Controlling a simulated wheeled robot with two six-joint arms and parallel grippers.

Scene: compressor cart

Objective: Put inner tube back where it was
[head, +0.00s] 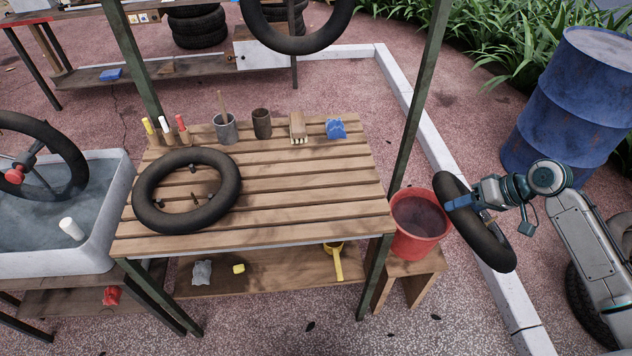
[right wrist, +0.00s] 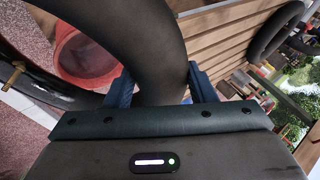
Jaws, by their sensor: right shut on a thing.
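A dark inner tube (head: 490,252) hangs tilted in the air at the right, beside the red bucket. My right gripper (head: 458,203) is shut on its upper part. In the right wrist view the tube (right wrist: 150,45) passes between the two blue fingers of the gripper (right wrist: 160,85). Another inner tube (head: 148,205) lies flat on the slatted table (head: 300,200). A third tube (head: 322,38) hangs at the top of the head view, its upper part cut off. My left gripper is not in view.
The red bucket (head: 420,240) sits on a low wooden stand (head: 428,268) right of the table. A water basin (head: 100,240) with a tube over it stands at the left. A blue barrel (head: 565,110) stands behind my right arm.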

